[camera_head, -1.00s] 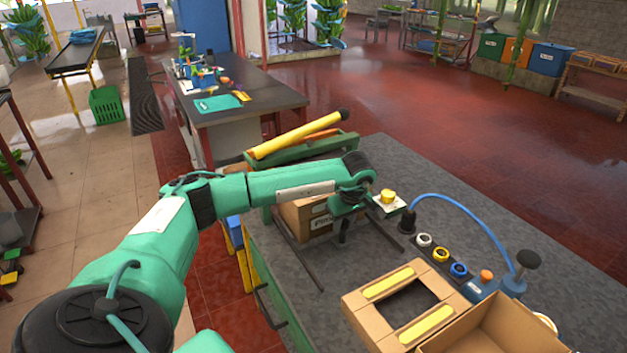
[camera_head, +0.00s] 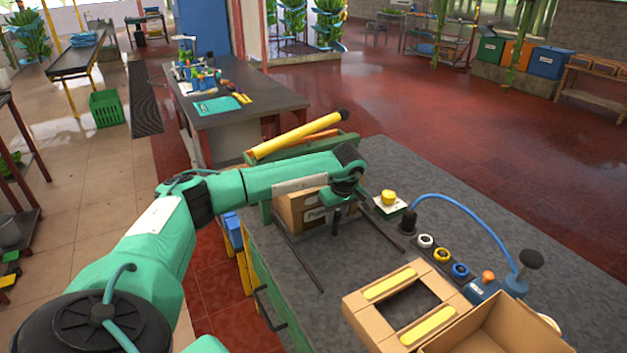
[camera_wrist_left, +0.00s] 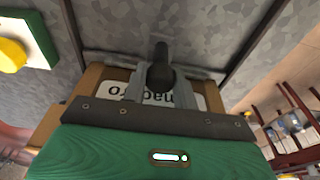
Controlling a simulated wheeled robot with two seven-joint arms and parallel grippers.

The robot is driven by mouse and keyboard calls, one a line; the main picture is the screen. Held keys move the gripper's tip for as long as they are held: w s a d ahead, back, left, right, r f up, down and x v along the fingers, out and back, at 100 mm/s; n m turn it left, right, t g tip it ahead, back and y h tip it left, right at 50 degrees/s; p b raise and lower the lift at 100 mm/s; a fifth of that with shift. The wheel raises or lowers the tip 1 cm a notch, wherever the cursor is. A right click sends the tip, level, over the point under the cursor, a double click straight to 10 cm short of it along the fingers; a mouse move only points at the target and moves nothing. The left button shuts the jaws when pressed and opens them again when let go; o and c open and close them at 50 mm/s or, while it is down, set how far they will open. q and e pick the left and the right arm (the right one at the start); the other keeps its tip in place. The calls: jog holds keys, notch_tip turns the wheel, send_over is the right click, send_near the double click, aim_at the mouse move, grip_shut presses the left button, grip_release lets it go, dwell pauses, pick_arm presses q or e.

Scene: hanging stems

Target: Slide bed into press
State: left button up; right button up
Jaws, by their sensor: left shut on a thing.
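The bed is a brown block (camera_head: 293,208) with a white label, low between two dark rails (camera_head: 301,258) on the grey bench top. Behind it stands the press, a green frame (camera_head: 266,211) with a long yellow lever (camera_head: 297,135) on top. My left gripper (camera_head: 335,215) is at the bed's near face. In the left wrist view its grey fingers (camera_wrist_left: 160,78) are shut on the bed's black handle (camera_wrist_left: 161,60). The brown bed (camera_wrist_left: 88,82) and its label show behind the fingers. My arm hides part of the press and bed. My right gripper is not in view.
A yellow button (camera_head: 388,197) on a white-green base stands right of the rails. Coloured ring buttons (camera_head: 441,255), a blue hose (camera_head: 462,206), a cardboard frame (camera_head: 363,314) with yellow strips and an open box (camera_head: 497,335) lie nearer right. The bench's far right is clear.

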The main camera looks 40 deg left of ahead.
pick_arm(q)
jog(key=shift+w+a+b, duration=0.2)
jog(key=shift+w+a, duration=0.1)
jog(key=shift+a, duration=0.55)
jog(key=shift+w+a+b, duration=0.2)
jog(key=shift+w+a, duration=0.1)
jog(key=shift+a, duration=0.5)
jog(key=shift+r, duration=0.1)
jog(key=o, duration=2)
jog(key=shift+a, duration=0.1)
jog(key=shift+r+p, duration=0.55)
jog(key=shift+r, duration=0.1)
notch_tip(320, 180, up, 6)
jog(key=p, duration=0.4)
jog(key=shift+r, duration=0.25)
